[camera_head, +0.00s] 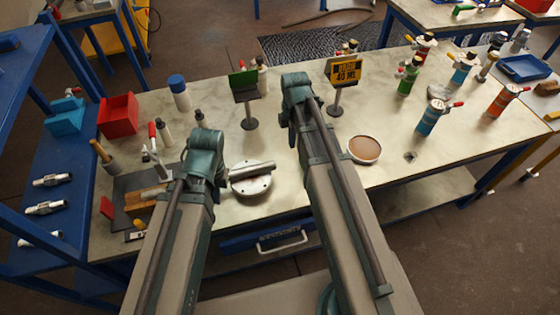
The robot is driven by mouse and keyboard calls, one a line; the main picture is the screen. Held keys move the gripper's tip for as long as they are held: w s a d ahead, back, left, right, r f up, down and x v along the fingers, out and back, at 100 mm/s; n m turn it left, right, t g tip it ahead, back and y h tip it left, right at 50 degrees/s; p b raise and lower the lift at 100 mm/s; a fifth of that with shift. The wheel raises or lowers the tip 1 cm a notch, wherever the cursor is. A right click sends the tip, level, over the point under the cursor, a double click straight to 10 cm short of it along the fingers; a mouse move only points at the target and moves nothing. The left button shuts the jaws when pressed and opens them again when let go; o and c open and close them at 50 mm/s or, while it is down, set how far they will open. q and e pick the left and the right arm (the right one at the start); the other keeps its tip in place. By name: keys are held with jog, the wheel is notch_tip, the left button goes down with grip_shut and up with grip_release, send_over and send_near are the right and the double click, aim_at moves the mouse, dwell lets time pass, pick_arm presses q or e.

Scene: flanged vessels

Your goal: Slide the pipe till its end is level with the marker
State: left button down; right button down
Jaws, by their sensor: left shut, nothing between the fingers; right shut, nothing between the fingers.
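A short silver pipe-like cylinder (252,173) lies roughly level across a round flanged metal disc (252,188) on the table, between my two arms. I cannot tell whether it is fixed to the disc. A green plate on a round-footed stand (249,124) stands behind it. I cannot tell which of these is the marker. My arms rise from the bottom edge on both sides of the disc. No fingertips of either gripper show; the arm links hide that part.
A red bin (118,115), a blue-capped white bottle (180,93) and hand tools are at the left. A round brown-topped dish (364,149) sits right of my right arm. Several coloured valves and a blue tray (524,69) fill the right end. The table's right front is fairly clear.

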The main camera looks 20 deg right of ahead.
aim_at(273, 163)
pick_arm(q)
jog(key=shift+f, duration=0.2)
pick_arm(e)
jog(key=shift+f, duration=0.2)
